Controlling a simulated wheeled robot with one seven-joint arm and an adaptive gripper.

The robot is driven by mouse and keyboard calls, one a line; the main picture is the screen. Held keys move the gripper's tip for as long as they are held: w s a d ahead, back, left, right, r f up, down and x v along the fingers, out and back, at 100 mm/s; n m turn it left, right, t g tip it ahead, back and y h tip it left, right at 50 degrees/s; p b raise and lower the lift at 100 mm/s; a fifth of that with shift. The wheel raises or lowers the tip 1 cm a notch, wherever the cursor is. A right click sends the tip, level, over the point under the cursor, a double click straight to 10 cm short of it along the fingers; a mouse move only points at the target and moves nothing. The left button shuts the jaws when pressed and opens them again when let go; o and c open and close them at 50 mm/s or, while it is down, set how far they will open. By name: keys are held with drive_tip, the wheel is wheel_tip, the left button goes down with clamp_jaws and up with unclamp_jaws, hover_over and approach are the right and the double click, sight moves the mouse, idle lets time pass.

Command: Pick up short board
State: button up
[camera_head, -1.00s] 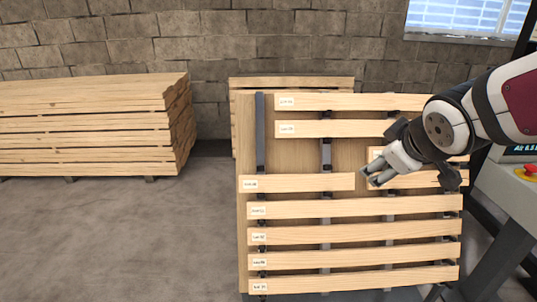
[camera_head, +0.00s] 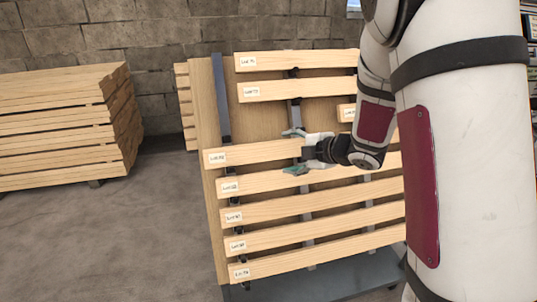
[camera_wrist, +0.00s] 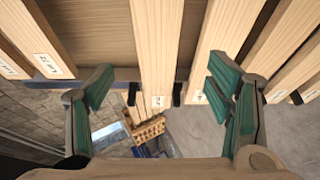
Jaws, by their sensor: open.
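The short board (camera_head: 255,153) is a pale wooden slat with a white label at its left end. In the wrist view the board (camera_wrist: 156,45) runs between the open fingers of my gripper (camera_wrist: 160,92). I see gaps on both sides, and contact cannot be told.
Longer labelled boards lie above (camera_head: 290,88) and below (camera_head: 300,204) the short board. The neighbouring lower board (camera_wrist: 216,40) is close to the right finger in the wrist view. Dark uprights (camera_head: 221,100) back the rack. A lumber stack (camera_head: 60,125) stands left, with open floor between.

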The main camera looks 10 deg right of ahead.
sight(270, 150)
drive_tip(key=b+x, duration=0.1)
drive_tip(key=x, duration=0.8)
drive_tip(key=shift+d+r+b, duration=0.1)
drive_tip(key=shift+b, duration=0.3)
drive_tip(key=shift+r, duration=0.1)
drive_tip(key=c, duration=1.4)
